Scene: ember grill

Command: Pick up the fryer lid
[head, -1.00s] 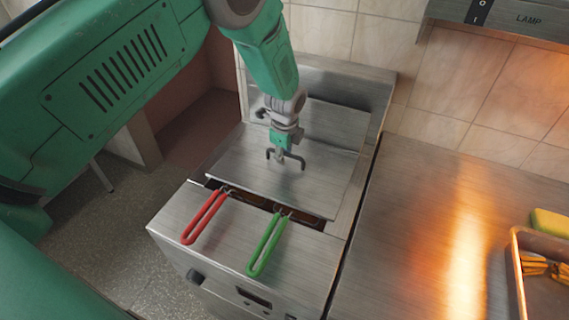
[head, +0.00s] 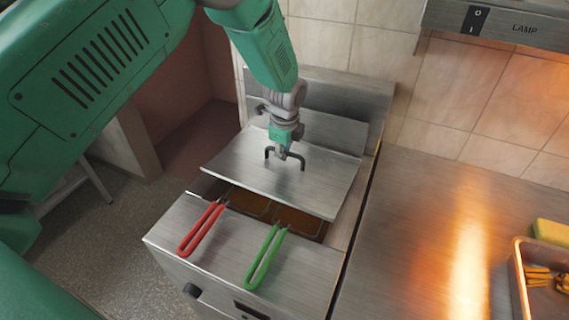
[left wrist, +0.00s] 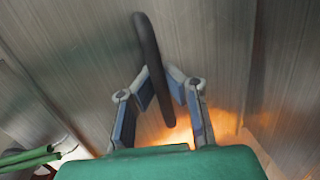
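The fryer lid (head: 325,187) is a flat steel plate with a dark bracket handle (head: 302,162). It is lifted off the fryer (head: 210,255) at its front, with the oil wells showing under its front edge. I cannot tell whether its rear edge still touches the fryer. My left gripper (head: 284,151) comes down from above and is shut on the handle. In the left wrist view the gripper's fingers (left wrist: 160,88) pinch the dark handle (left wrist: 145,40) from both sides. My right gripper is in neither view.
A red basket handle (head: 200,230) and a green one (head: 264,258) stick out over the fryer's front. A steel counter (head: 410,230) lies to the right, with a tray (head: 519,275) and a yellow sponge (head: 552,231). A tiled wall (head: 400,60) stands behind.

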